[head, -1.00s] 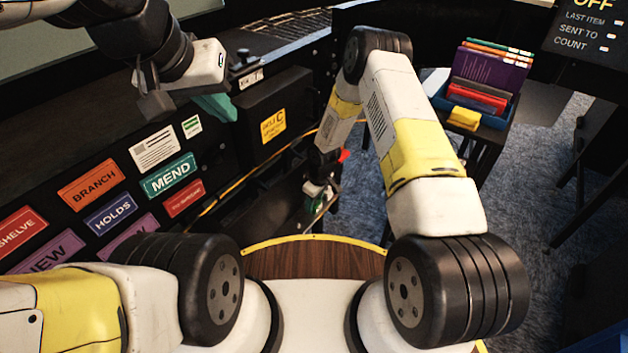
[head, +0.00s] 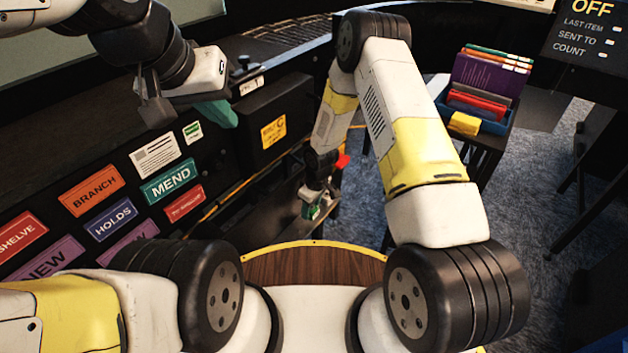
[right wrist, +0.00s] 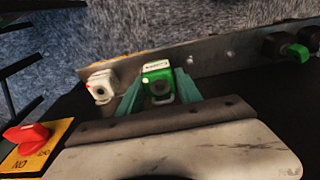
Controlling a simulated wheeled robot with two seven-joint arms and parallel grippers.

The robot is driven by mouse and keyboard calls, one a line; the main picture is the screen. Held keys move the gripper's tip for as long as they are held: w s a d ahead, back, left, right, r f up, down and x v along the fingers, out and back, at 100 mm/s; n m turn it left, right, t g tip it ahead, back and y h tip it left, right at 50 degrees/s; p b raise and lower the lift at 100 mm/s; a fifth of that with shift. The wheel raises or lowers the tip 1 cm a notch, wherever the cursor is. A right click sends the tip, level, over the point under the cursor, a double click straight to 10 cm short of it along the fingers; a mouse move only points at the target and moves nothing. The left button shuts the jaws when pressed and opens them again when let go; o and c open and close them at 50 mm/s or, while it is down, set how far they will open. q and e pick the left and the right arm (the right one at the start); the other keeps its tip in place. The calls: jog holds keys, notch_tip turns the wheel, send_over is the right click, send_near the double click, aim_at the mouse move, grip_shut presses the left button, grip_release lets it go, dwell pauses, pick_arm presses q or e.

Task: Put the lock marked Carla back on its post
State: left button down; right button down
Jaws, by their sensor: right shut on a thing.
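My right gripper (right wrist: 157,92) is shut on a green lock (right wrist: 158,72), held between its teal fingers. A pale label strip shows on the lock's top edge, but its writing is too small to read. The lock overlaps a grey metal rail (right wrist: 185,60) in the right wrist view; I cannot tell whether it touches it. Small round studs or holes (right wrist: 203,56) show on the rail to the lock's right. In the head view, the right gripper (head: 316,197) and green lock (head: 312,211) are low beside the machine. My left gripper (head: 215,113) is by the dark panel, its opening unclear.
A white lock (right wrist: 101,87) with a red mark sits at the rail, left of the green one. A dark lock with green (right wrist: 297,51) is at the far right. A red rotary switch (right wrist: 27,132) on a yellow plate is lower left. A dark box (head: 275,120) juts from the machine.

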jog(key=s+a+r, duration=0.2)
jog(key=s, duration=0.4)
jog(key=s+a+r, duration=0.1)
jog(key=s+r, duration=0.2)
jog(key=s, duration=0.3)
jog(key=shift+a+r, duration=0.35)
jog(key=shift+a, duration=0.05)
